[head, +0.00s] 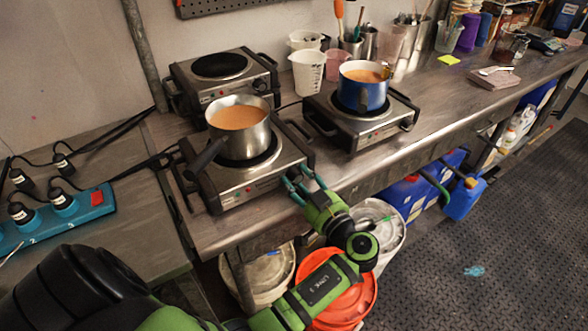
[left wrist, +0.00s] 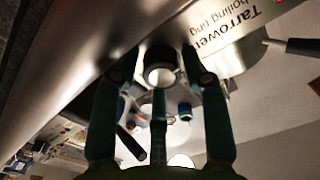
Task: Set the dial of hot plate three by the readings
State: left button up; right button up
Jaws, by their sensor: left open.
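Three hot plates stand on the steel bench; I cannot read which is number three. The front left hot plate (head: 228,196) carries a steel saucepan (head: 240,143) of orange liquid. The right hot plate (head: 350,137) carries a blue pot (head: 362,92) of similar liquid. The back left hot plate (head: 205,88) is bare. My left gripper (head: 303,182) is open at the front right corner of the front left plate. In the left wrist view, a round metal dial (left wrist: 160,68) sits between its spread fingers; contact is unclear. The dial's setting cannot be read. My right gripper is out of view.
A blue power strip (head: 60,218) with several plugs lies at left, its cables running to the plates. White beakers (head: 309,72) stand behind. A yellow note (head: 449,60) lies on the bench at right. Buckets, including an orange one (head: 345,298), stand below the bench edge.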

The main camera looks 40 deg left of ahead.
pick_arm(q)
jog(key=shift+s+d+r, duration=0.1)
jog(key=shift+d, duration=0.2)
jog(key=shift+c, duration=0.4)
jog(key=c, duration=0.7)
jog(key=shift+c, duration=0.4)
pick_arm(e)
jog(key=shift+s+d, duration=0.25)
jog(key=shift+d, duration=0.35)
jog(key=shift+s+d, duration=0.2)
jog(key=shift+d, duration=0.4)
